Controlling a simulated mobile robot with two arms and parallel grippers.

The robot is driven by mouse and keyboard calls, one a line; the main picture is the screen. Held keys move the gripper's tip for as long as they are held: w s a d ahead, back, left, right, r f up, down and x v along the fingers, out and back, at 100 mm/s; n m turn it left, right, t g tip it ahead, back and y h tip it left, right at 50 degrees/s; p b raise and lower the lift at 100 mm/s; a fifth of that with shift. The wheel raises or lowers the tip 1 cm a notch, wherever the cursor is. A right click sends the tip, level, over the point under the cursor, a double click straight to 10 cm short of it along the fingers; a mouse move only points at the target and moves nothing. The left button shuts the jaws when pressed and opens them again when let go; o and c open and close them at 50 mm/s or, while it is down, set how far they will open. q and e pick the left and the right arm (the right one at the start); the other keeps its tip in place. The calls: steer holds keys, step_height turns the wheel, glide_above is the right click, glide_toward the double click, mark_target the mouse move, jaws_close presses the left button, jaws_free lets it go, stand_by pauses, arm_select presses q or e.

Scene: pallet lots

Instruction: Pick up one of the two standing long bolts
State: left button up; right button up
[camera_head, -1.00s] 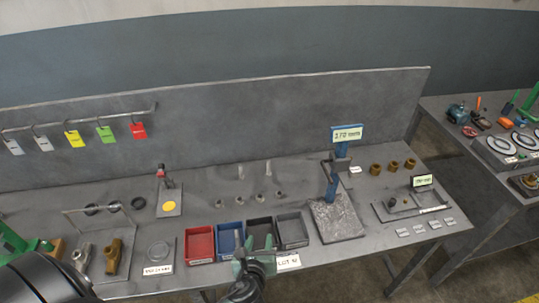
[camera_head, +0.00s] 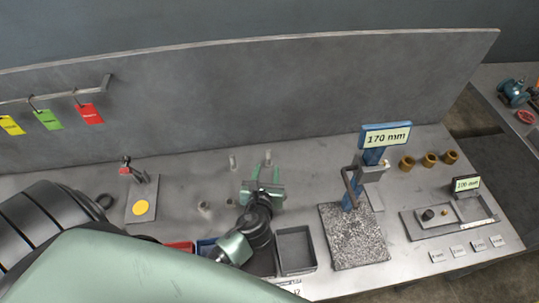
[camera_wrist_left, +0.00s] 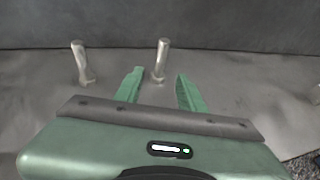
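Two long grey metal bolts stand upright near the back of the bench: the left one (camera_head: 233,162) and the right one (camera_head: 268,158). In the left wrist view they show as a left bolt (camera_wrist_left: 83,64) and a right bolt (camera_wrist_left: 161,58). My left gripper (camera_head: 266,171) is open and empty, with its green fingers pointing at the right bolt. In the left wrist view the gripper (camera_wrist_left: 160,80) has the right bolt's foot at about fingertip level in the picture, in the gap between the fingers. Whether the bolt is inside the fingers is unclear. My right gripper is out of view.
A short metal piece (camera_head: 204,208) stands left of my gripper. A grey bin (camera_head: 313,256) and partly hidden red and blue bins line the front. A blue gauge stand (camera_head: 373,156) marked 170 mm stands to the right. The back panel (camera_head: 330,90) rises behind the bolts.

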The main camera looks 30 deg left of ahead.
mark_target(268, 160)
arm_select(q)
steer(key=shift+w+a+f, duration=0.1)
steer(key=shift+w+a, duration=0.25)
steer(key=shift+w, duration=0.45)
steer(key=p+x, duration=0.1)
steer(key=x, duration=0.3)
steer(key=shift+w+a, duration=0.2)
steer(key=shift+w, duration=0.2)
jaws_close()
